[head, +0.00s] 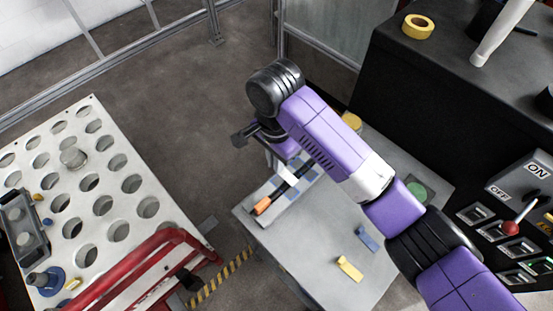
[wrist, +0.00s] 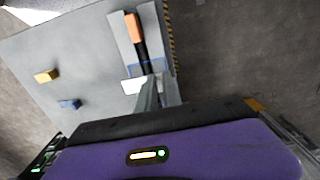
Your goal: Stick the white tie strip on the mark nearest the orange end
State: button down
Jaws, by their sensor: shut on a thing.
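A black rod with an orange end (head: 262,206) lies on a pale board on the grey table; the orange end (wrist: 133,27) also shows at the top of the wrist view. The board has blue marks (wrist: 131,69) beside and under the rod. My gripper (wrist: 160,84) is over the rod's black part, away from the orange end. It is shut on the white tie strip (wrist: 133,86), which shows to the left of the fingers. The fingers hide part of the strip and rod. I cannot tell whether the strip touches the board.
A yellow block (head: 349,268) and a blue block (head: 367,239) lie on the table, with a green disc (head: 418,192) near its right edge. A white perforated rack (head: 117,162) and a red rail (head: 130,265) stand left. A black control cabinet (head: 440,90) stands right.

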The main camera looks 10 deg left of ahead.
jog(key=shift+s+r+p, duration=0.1)
jog(key=shift+r+p, duration=0.05)
jog(key=shift+p, duration=0.6)
jog(key=b, duration=0.2)
send_over(276, 181)
notch_tip(276, 181, down, 6)
jog(key=shift+s+r, duration=0.1)
jog(key=shift+r, duration=0.05)
jog(key=shift+f, duration=0.6)
jog(key=shift+f+p, duration=0.25)
jog(key=shift+p, duration=0.1)
dwell(0.8)
jog(key=c, duration=0.9)
grip_release()
jog(key=shift+c, duration=0.2)
jog(key=shift+r, duration=0.1)
notch_tip(276, 181, up, 5)
jog(key=p, duration=0.5)
jog(key=shift+r, duration=0.95)
